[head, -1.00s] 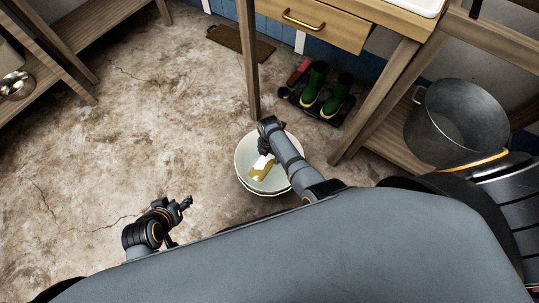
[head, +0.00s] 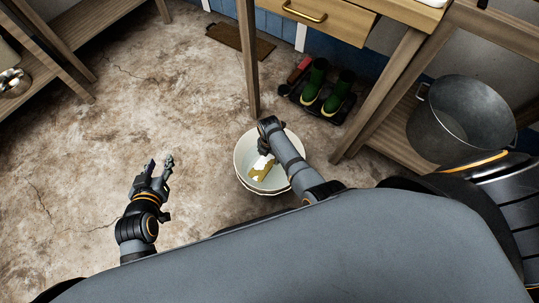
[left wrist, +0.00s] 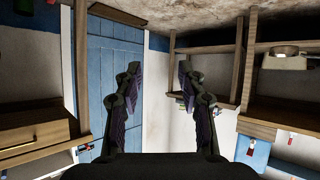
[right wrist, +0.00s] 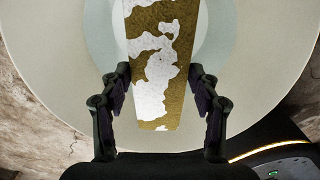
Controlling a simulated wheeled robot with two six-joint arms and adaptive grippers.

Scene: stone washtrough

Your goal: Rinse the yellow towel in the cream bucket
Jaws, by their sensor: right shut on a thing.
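The cream bucket (head: 239,160) stands on the floor in the head view, with pale water inside. The yellow towel (head: 264,173), with white patches that look like suds, is in the bucket's mouth. My right gripper (head: 264,151) reaches into the bucket from above and is shut on the towel. In the right wrist view the towel (right wrist: 152,70) hangs between the fingers, with the bucket's pale inside (right wrist: 65,60) around it. How deep the towel sits in the water is unclear. My left gripper (head: 160,164) is open and empty above the floor, left of the bucket.
A wooden table leg (head: 248,70) stands just behind the bucket. Green boots (head: 326,90) on a black tray are behind it to the right. A metal tub (head: 460,120) sits on a low shelf at right. The floor at left is clear.

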